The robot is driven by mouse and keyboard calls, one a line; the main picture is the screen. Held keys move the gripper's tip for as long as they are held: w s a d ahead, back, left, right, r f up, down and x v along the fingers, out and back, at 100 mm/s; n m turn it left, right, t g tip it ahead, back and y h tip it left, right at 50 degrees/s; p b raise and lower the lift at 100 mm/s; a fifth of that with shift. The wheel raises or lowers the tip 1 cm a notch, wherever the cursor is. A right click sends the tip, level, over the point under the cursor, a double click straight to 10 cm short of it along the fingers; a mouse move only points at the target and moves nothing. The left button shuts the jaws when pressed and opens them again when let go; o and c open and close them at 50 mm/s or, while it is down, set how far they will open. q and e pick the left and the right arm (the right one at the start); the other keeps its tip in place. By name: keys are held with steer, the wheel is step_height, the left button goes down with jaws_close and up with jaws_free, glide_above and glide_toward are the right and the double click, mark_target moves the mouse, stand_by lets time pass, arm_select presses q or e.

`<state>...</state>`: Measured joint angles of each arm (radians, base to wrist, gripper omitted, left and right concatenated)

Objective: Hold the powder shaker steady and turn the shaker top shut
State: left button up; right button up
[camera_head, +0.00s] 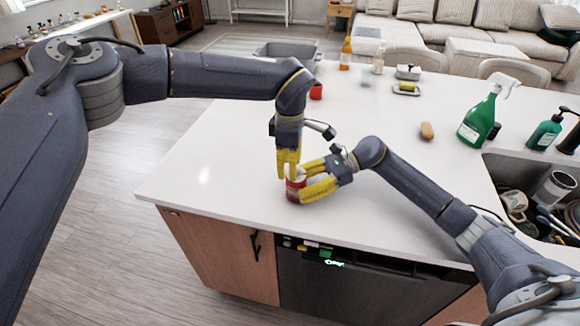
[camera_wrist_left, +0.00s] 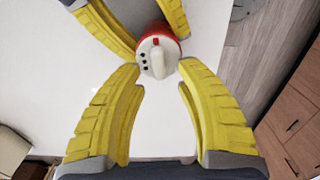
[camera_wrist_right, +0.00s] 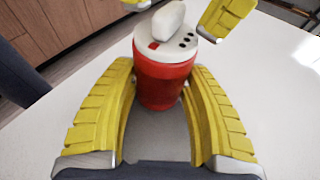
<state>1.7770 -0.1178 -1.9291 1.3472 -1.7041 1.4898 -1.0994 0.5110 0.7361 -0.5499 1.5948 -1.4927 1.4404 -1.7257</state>
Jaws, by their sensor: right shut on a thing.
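The powder shaker (camera_head: 293,194) has a red body and stands upright on the white counter near its front edge. My right gripper (camera_head: 304,182) is shut around the red body, which also shows between its fingers in the right wrist view (camera_wrist_right: 163,82). The white shaker top (camera_wrist_right: 183,40) has a raised oblong knob, several dark holes and a small red square. My left gripper (camera_head: 288,174) points down over the top. Its fingers are apart on either side of the knob (camera_wrist_left: 158,58), with gaps showing in both wrist views.
The sink (camera_head: 510,180) at the right holds dishes. A red cup-like thing (camera_head: 316,91) is behind my left gripper. The counter left of the shaker is clear.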

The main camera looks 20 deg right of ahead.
arm_select(q)
step_height(320, 180, up, 12)
steer(key=shift+f, duration=0.25)
stand_by(0.3)
arm_select(e)
steer(key=o, duration=0.9)
